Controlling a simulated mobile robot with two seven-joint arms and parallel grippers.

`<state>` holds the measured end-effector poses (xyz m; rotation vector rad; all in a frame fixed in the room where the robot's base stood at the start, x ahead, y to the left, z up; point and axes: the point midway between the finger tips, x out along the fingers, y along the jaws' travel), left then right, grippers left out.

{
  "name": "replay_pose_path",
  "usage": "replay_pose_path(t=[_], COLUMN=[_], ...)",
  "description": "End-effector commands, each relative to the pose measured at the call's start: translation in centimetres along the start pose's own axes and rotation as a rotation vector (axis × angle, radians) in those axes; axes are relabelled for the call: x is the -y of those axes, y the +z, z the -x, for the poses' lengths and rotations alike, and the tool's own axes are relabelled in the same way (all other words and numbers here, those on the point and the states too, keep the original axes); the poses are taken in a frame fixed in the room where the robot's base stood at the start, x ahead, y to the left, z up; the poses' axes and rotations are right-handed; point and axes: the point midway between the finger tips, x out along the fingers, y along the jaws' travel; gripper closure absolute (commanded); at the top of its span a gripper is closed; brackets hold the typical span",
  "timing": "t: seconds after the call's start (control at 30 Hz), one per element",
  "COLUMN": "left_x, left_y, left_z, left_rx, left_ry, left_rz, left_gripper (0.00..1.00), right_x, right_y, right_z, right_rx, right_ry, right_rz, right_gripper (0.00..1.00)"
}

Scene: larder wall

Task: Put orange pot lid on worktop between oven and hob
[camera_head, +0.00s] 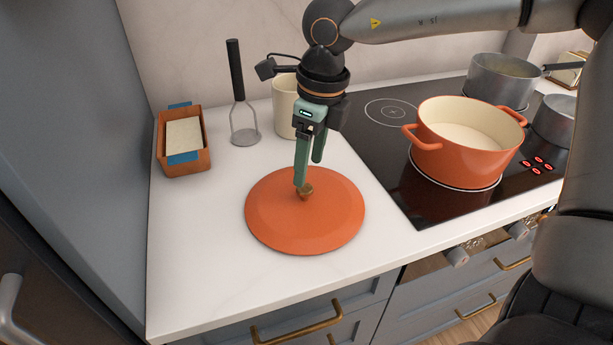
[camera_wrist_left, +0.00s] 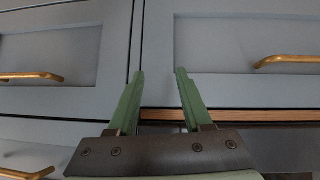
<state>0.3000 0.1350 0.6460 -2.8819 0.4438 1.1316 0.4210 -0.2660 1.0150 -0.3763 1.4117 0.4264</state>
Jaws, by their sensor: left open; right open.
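The orange pot lid (camera_head: 330,222) lies flat on the white worktop (camera_head: 215,285), left of the black hob (camera_head: 385,150). Its small brass knob (camera_head: 306,192) is at the centre. My right gripper (camera_head: 306,180) points down over the lid, its green fingers open and their tips right at the knob. It cannot be told whether they touch it. The orange pot (camera_head: 440,150) stands uncovered on the hob. My left gripper (camera_wrist_left: 158,85) is open and empty, in front of blue-grey cupboard fronts in the left wrist view. The oven is not clearly identifiable.
A terracotta loaf dish (camera_head: 182,165), a masher (camera_head: 243,130) and a cream mug (camera_head: 284,108) stand behind the lid. A tall blue-grey cabinet side (camera_head: 85,130) bounds the worktop on the left. A steel pot (camera_head: 495,80) stands at the back of the hob. The front-left worktop is clear.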

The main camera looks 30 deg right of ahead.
Motion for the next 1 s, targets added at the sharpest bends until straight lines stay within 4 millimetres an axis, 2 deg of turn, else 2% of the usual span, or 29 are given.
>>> replay_pose_path(t=[0.03,0.1,0.3,0.5,1.0], left_x=[0.1,0.2,0.4,0.5,0.5], left_y=[-0.1,-0.1,0.1,0.0,-0.2], left_z=[0.1,0.1,0.1,0.2,0.2], left_rx=[0.001,0.002,0.006,0.003,-0.002], left_ry=[-0.002,-0.005,-0.01,-0.012,-0.013], left_rz=[0.0,0.0,0.0,0.0,0.0], left_gripper=[0.5,0.5,0.5,0.5,0.5], right_x=[0.0,0.1,0.0,0.0,0.0], right_y=[0.1,0.1,0.1,0.0,0.0], right_z=[1.4,2.8,5.4,6.2,6.1], right_rx=[0.005,0.004,0.001,-0.002,-0.002], right_ry=[-0.003,-0.002,-0.002,0.0,0.0], right_rz=[0.0,-0.001,0.0,0.002,0.001], right_gripper=[0.32,0.32,0.32,0.32,0.32])
